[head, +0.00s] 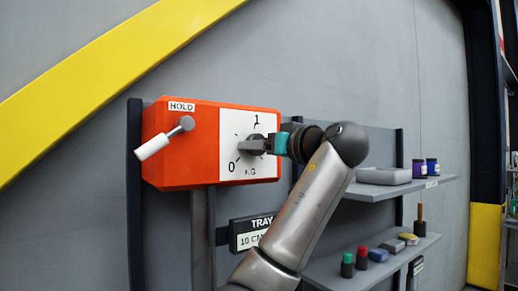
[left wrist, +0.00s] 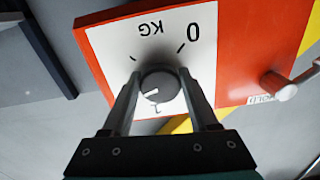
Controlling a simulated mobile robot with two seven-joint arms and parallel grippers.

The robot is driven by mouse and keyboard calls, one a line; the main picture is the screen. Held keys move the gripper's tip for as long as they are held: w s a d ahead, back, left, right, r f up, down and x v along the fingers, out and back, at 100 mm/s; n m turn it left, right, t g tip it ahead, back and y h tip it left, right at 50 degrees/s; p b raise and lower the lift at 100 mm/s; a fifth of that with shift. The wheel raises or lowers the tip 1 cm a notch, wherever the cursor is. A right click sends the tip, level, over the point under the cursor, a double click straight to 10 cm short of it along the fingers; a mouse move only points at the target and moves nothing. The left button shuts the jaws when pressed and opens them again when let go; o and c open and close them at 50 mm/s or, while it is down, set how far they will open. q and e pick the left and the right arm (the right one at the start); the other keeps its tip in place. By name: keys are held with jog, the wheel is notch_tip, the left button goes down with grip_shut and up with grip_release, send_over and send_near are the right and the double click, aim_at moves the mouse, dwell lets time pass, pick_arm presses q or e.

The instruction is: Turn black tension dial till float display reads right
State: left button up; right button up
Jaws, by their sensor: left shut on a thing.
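The dial (head: 257,139) sits on a white plate marked 0, 1 and KG, on the front of an orange box (head: 185,150). In the left wrist view the round dial (left wrist: 159,86) looks dark grey and bears a short white mark; that view is upside down. My left gripper (head: 256,146) reaches the dial from the right, its fingers (left wrist: 160,88) on either side of the dial and shut on it. In the head view the gripper hides part of the dial. I cannot make out a float display. My right gripper is out of view.
A white-handled lever (head: 163,142) under a HOLD label is on the box's left side. A TRAY sign (head: 250,233), partly hidden by my arm, hangs below. Shelves (head: 400,187) with jars and small blocks stand at right.

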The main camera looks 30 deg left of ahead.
pick_arm(q)
jog(key=shift+w+d+r+n+b, duration=0.1)
jog(key=shift+n+b, duration=1.15)
jog(key=shift+n, duration=2.25)
jog(key=o, duration=1.4)
jog(key=b+v, duration=0.4)
jog(key=v, duration=1.1)
jog(key=shift+d, duration=0.1)
